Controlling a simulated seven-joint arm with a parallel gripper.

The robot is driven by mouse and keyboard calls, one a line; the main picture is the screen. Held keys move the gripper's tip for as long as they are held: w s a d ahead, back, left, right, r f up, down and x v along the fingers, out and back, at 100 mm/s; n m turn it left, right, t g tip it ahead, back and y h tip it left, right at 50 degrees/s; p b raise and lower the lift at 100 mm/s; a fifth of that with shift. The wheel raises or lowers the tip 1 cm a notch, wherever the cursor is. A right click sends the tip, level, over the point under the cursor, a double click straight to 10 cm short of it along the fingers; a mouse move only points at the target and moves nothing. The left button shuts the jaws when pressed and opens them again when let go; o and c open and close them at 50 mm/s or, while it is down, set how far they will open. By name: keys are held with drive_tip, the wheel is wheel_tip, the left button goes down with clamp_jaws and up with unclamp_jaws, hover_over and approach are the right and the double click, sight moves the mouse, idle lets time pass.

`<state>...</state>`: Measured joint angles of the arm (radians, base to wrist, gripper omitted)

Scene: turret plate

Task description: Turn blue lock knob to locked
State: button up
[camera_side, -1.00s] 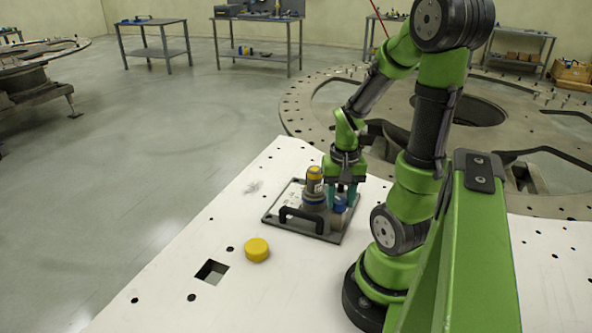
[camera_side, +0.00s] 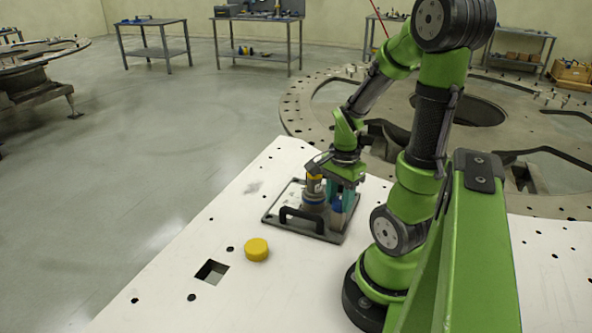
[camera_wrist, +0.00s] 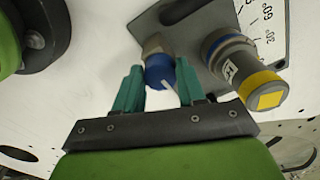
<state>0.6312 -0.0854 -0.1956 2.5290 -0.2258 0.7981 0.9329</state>
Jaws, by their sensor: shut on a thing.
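The blue lock knob (camera_wrist: 161,74) sits on the dark grey plate (camera_wrist: 192,40) and has a white pointer line. In the side view the knob (camera_side: 337,206) is partly hidden behind my fingers. My gripper (camera_side: 342,198) points down with its teal fingers around the knob. In the wrist view my gripper (camera_wrist: 160,88) has one finger on each side of the knob and is shut on it. Contact at the left finger is hard to make out there.
A grey cylinder with a blue ring and yellow cap (camera_wrist: 240,72) stands close beside the knob. A black handle (camera_side: 302,219) is on the plate's front edge. A loose yellow cap (camera_side: 256,250) and a square hole (camera_side: 211,272) are on the white table (camera_side: 170,285).

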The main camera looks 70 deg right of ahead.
sight(340, 201)
drive_tip(key=shift+m, duration=0.6)
drive_tip(key=shift+w, duration=0.1)
drive_tip(key=o, duration=1.1)
drive_tip(key=shift+c, duration=0.2)
wheel_tip(340, 201, up, 17)
